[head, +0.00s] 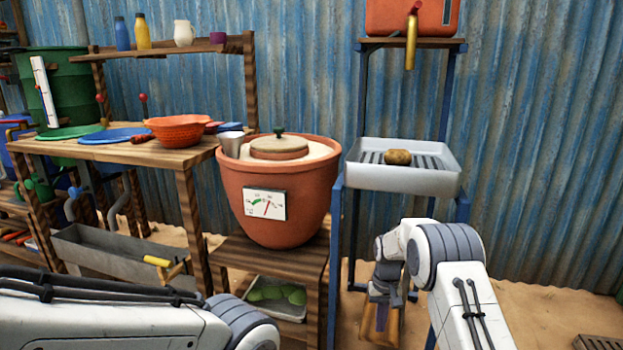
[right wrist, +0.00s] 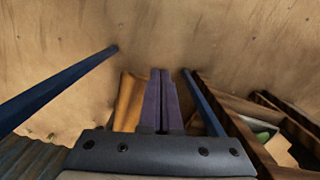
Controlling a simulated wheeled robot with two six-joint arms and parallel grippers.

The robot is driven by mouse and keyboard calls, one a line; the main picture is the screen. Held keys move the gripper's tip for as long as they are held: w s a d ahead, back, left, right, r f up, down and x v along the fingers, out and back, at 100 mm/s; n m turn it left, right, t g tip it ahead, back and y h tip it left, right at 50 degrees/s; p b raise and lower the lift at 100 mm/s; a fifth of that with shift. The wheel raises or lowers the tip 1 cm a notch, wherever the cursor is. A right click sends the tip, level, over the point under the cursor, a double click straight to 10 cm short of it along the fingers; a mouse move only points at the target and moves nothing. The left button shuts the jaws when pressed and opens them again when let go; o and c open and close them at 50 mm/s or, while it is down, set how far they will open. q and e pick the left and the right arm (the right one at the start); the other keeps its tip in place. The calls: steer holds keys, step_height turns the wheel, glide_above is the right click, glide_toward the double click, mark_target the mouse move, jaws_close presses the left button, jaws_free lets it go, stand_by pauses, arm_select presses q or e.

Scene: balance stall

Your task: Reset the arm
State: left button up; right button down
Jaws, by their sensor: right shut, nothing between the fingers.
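My right gripper (head: 381,316) hangs pointing down in front of the blue-legged stand, below the white tray. In the right wrist view its two dark purple fingers (right wrist: 161,75) are pressed together with nothing between them. They point at the sandy ground. My left arm comes in at the lower left of the head view, but its gripper is outside the picture.
The white tray (head: 370,176) holds a brown potato (head: 398,157). A clay pot (head: 310,205) with a dial stands left of it. A wooden table (head: 188,157) carries an orange colander (head: 180,132). Blue stand legs (right wrist: 205,105) flank the right gripper. Sandy ground at right is mostly clear.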

steer(key=s+a+r+n+p, duration=0.1)
steer(key=s+a+r+n, duration=0.1)
steer(key=s+a+r, duration=0.6)
steer(key=s+a+r+n+p, duration=0.1)
steer(key=s+a+r+n, duration=0.1)
steer(key=s+a+r, duration=0.75)
steer(key=s+d+r+n+t+p, duration=0.1)
steer(key=s+d+r+n, duration=0.15)
steer(key=s, duration=0.85)
steer(key=s+d+r+n+p, duration=0.15)
steer(key=s+r, duration=0.25)
steer(key=s, duration=0.6)
step_height(320, 180, up, 38)
steer(key=p, duration=3.8)
steer(key=shift+s+a+f+y, duration=0.15)
steer(key=shift+y, duration=0.25)
